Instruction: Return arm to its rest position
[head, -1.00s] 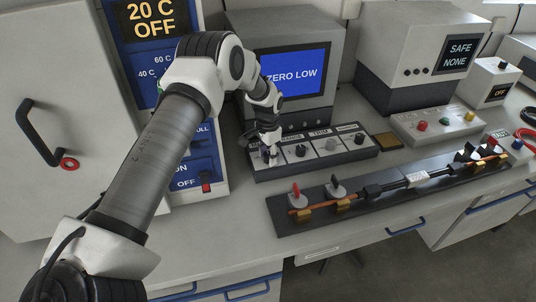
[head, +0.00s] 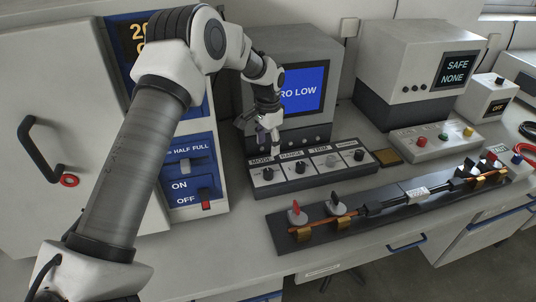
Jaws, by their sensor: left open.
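My left arm comes in from the left and reaches over the bench. Its gripper (head: 272,146) hangs just above and behind the knob panel (head: 318,177), near the MODE and RANGE labels, in front of the blue-screened instrument. The gripper is open, with nothing seen between its fingers, and looks apart from the knobs. The mode knob (head: 268,173) shows below it. My right gripper is not in view.
The instrument (head: 304,90) shows "RO LOW", partly covered by my arm. A cable sample (head: 385,204) lies clamped on a dark rail (head: 290,241). A button box (head: 436,139) and a SAFE NONE unit (head: 418,60) stand right. A white cabinet (head: 60,110) is at left.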

